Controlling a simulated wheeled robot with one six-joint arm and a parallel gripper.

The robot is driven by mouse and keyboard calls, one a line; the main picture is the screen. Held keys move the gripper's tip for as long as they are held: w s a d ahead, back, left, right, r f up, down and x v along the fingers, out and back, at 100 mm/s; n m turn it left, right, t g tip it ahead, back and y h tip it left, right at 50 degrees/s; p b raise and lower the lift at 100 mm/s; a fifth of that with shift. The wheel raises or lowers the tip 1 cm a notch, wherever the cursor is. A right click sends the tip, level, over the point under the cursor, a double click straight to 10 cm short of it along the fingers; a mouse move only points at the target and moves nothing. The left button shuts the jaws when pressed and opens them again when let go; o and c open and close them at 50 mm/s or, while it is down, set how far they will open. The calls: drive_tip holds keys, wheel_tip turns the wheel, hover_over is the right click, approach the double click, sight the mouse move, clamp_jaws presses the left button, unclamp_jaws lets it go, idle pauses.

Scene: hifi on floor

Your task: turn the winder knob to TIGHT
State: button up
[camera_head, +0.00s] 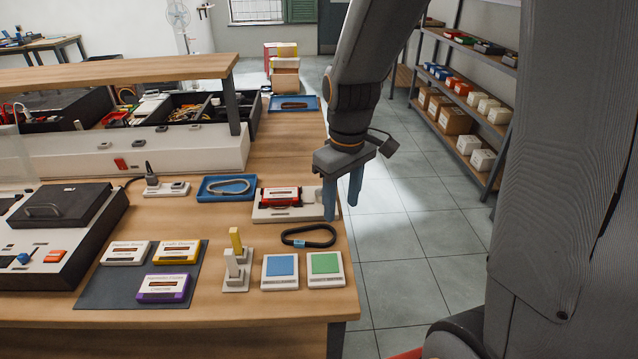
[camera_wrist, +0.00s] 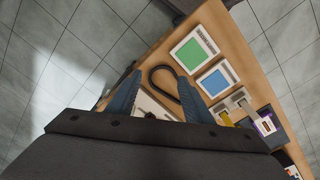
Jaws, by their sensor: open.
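The winder appears to be the white base (camera_head: 290,213) holding a red cassette (camera_head: 281,196), near the table's right edge. My gripper (camera_head: 343,198) hangs at the winder's right end, fingers pointing down, open, with nothing seen between them. One blue-grey finger overlaps the winder's right end in the head view, so the knob and any TIGHT mark cannot be made out there. In the wrist view, part of the white base (camera_wrist: 146,104) shows between the two open fingers (camera_wrist: 157,84), with a small dark part by my gripper's body that may be the knob. I cannot tell whether a finger touches it.
A black looped band (camera_head: 308,243) lies in front of the winder. A blue tray (camera_head: 205,196) with a grey loop is to its left. Blue and green square pads (camera_head: 325,282) and several cassettes lie nearer the front. Open floor (camera_head: 405,240) is to the right.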

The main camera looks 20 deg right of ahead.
drive_tip(key=w+n, duration=0.3)
drive_tip(key=w, duration=0.2)
drive_tip(key=w+n, duration=0.3)
drive_tip(key=w, duration=0.2)
drive_tip(key=w+n, duration=0.4)
drive_tip(key=w, duration=0.1)
drive_tip(key=shift+w+g, duration=0.3)
drive_tip(key=shift+w+f+n, duration=0.2)
drive_tip(key=shift+n, duration=0.1)
drive_tip(key=shift+f, duration=0.3)
wheel_tip(320, 180, down, 7)
drive_tip(key=shift+r+p, duration=0.1)
drive_tip(key=shift+p, duration=0.55)
drive_tip(key=c, duration=1.1)
